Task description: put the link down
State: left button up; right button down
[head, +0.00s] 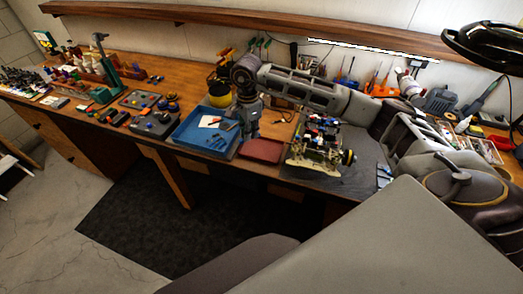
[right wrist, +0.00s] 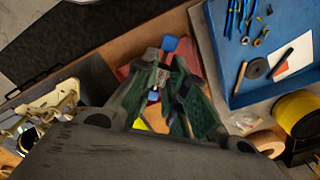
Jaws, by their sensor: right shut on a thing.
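My right gripper (head: 249,134) reaches down over the bench between the blue tray and the small red tray. The link is mostly hidden between the finger pads and too small to make out in the head view. The red tray (head: 262,151) lies just right of the gripper and shows behind the fingers in the wrist view (right wrist: 191,52). I cannot tell whether the link touches anything below. My left gripper is not in view.
The blue tray (head: 181,136) with tools and small parts lies left of the gripper. The partly built RC car (head: 315,152) stands to the right, below my forearm. A yellow spool (head: 219,88) stands behind the blue tray. Several tools hang along the wall.

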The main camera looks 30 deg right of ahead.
jog(key=m, duration=0.2)
jog(key=d+r+m, duration=0.1)
jog(key=m, duration=0.1)
jog(key=d+m, duration=0.1)
jog(key=m, duration=0.2)
jog(key=shift+d+r, duration=0.1)
jog(key=shift+r, duration=0.15)
jog(key=d+r+m, duration=0.1)
jog(key=d+m, duration=0.1)
jog(key=m, duration=0.5)
notch_tip(320, 180, up, 3)
jog(key=m, duration=1.4)
send_over(274, 153)
notch_tip(274, 153, down, 7)
jog(key=b, duration=0.3)
jog(key=shift+w, duration=0.1)
jog(key=shift+f+p, duration=0.3)
jog(key=shift+f, duration=2.75)
